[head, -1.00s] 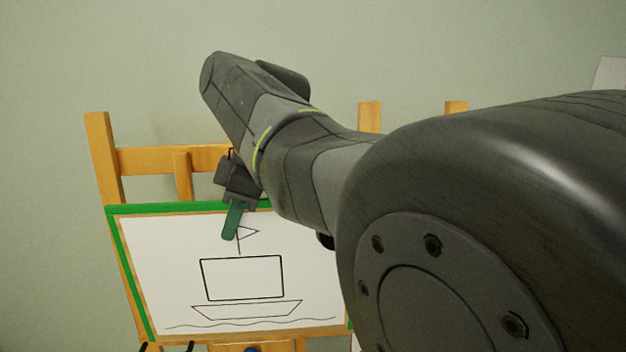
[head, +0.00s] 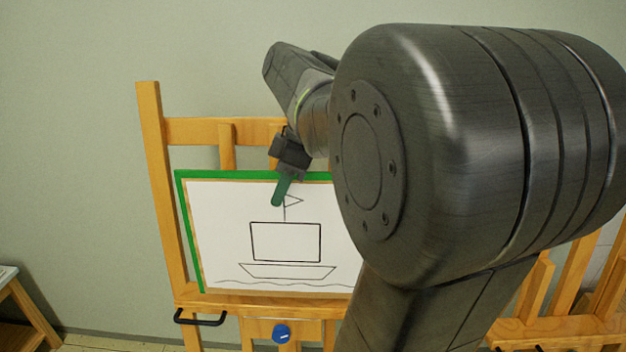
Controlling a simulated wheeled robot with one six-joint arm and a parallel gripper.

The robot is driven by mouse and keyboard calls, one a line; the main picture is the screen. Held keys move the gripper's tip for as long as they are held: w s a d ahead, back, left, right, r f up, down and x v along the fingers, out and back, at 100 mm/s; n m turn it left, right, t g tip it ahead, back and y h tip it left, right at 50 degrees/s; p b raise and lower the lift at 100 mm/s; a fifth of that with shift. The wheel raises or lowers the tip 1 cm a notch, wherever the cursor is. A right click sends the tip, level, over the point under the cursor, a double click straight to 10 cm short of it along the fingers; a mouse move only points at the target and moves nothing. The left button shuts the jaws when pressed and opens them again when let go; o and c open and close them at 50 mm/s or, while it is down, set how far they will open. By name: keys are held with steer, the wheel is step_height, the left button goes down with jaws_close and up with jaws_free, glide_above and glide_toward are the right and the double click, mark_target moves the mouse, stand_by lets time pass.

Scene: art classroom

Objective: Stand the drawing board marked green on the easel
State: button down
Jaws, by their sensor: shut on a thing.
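The drawing board (head: 195,232) has a green edge and a white sheet with a line drawing of a boat. In the head view it is upright in front of the wooden easel (head: 152,150), with its lower edge at the easel's ledge (head: 250,302). Whether it rests on the ledge or is just above it, I cannot tell. My gripper (head: 283,182) is shut on the board's top edge, with one green finger in front of the sheet. My arm hides the board's right side and part of the easel.
Another wooden easel (head: 540,290) stands at the right, partly behind my arm. A wooden stand (head: 25,310) is at the lower left. A dark handle (head: 200,319) and a blue knob (head: 281,334) are below the ledge. The wall (head: 80,150) behind is plain.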

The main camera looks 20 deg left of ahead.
steer(key=shift+w+a+f+b, duration=0.1)
steer(key=shift+w+f+b, duration=0.15)
steer(key=shift+f, duration=0.25)
steer(key=shift+w+f+b, duration=0.15)
steer(key=shift+f+b, duration=0.15)
steer(key=shift+f, duration=0.15)
steer(key=shift+w+a+f+b, duration=0.1)
steer(key=shift+w+f+b, duration=0.15)
steer(key=shift+f, duration=0.25)
steer(key=c, duration=1.5)
jaws_free()
steer(key=shift+s+d, duration=0.1)
steer(key=shift+o, duration=0.6)
steer(key=o, duration=0.3)
